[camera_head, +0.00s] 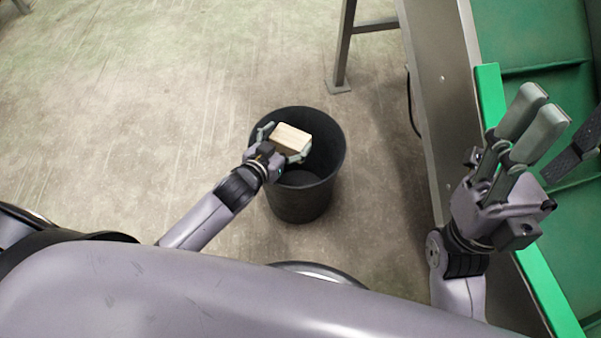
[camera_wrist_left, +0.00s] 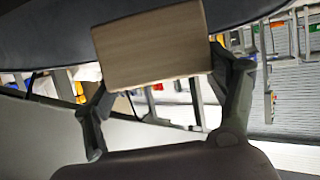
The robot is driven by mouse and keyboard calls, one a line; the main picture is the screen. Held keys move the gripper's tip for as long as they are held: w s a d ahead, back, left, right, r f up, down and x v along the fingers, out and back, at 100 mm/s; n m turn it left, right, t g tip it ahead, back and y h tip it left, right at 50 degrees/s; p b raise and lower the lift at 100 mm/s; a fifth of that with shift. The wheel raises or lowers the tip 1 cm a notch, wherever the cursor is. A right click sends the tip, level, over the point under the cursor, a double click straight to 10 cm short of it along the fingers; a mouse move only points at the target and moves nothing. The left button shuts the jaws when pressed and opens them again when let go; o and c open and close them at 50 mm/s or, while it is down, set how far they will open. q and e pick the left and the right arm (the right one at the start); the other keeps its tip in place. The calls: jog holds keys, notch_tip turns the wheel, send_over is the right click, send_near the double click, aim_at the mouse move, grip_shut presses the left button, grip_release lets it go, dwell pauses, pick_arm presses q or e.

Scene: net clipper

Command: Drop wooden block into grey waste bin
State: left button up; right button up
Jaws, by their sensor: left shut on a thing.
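A light wooden block (camera_head: 291,138) is held between the fingers of my left gripper (camera_head: 284,143). The gripper is shut on it. In the head view the block shows over the opening of the dark grey waste bin (camera_head: 326,187), which stands on the floor. In the left wrist view the block (camera_wrist_left: 152,48) fills the upper middle, between the two fingers of the left gripper (camera_wrist_left: 160,90). My right gripper (camera_head: 530,125) is at the right, its two fingers apart with a gap between them. It holds nothing that I can see.
A conveyor with a metal side (camera_head: 440,90) and green belt (camera_head: 535,30) runs along the right, under my right gripper. A metal leg (camera_head: 345,45) stands behind the bin. The concrete floor (camera_head: 150,100) left of the bin is clear.

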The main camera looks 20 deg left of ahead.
pick_arm(q)
jog(key=o, duration=1.3)
jog(key=v, duration=1.2)
